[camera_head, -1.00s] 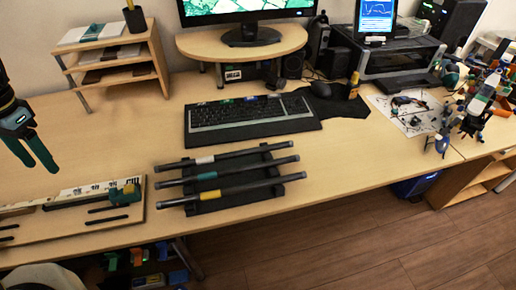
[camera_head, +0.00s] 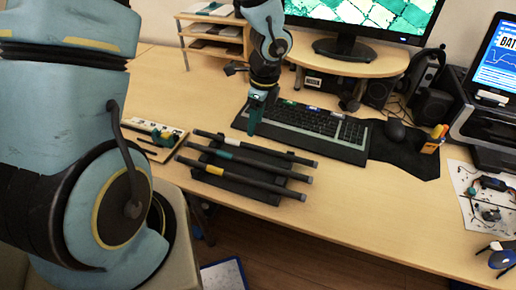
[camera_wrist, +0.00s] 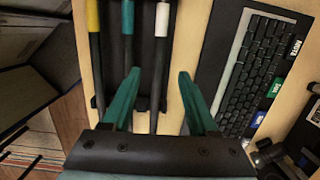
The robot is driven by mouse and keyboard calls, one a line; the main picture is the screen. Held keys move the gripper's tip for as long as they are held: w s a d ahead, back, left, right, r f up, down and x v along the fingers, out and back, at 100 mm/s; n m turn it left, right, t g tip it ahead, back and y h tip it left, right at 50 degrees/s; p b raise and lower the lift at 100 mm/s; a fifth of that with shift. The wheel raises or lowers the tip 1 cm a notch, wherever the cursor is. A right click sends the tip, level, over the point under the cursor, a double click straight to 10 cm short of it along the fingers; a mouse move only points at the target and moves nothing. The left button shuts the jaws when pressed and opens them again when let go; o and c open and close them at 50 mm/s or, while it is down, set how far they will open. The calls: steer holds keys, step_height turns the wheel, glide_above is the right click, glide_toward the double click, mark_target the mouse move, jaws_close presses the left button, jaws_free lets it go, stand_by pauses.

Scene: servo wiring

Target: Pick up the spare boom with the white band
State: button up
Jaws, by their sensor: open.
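The spare boom with the white band (camera_head: 285,155) is the farthest of three dark rods lying side by side across a black rack (camera_head: 262,192). In the wrist view, its white band (camera_wrist: 162,20) is at the top middle. The teal-banded boom (camera_wrist: 127,18) and the yellow-banded boom (camera_wrist: 93,18) lie to its left. My gripper (camera_head: 254,122) points down over the rack's far side. In the wrist view, its green fingers (camera_wrist: 160,74) are open and empty, with the white-banded boom running between them in the picture. How far they are above it is hard to tell.
A keyboard (camera_head: 320,128) lies just behind the rack, close to my gripper. A board with parts (camera_head: 150,140) is left of the rack. A mouse (camera_head: 396,131) and monitor stand (camera_head: 350,62) are farther right and back.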

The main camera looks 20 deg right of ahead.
mark_target(253, 146)
steer(key=f, duration=0.5)
steer(key=a+f, duration=0.1)
steer(key=f, duration=0.2)
steer(key=shift+w+f, duration=0.2)
steer(key=shift+w, duration=0.05)
steer(key=shift+c, duration=0.2)
jaws_close()
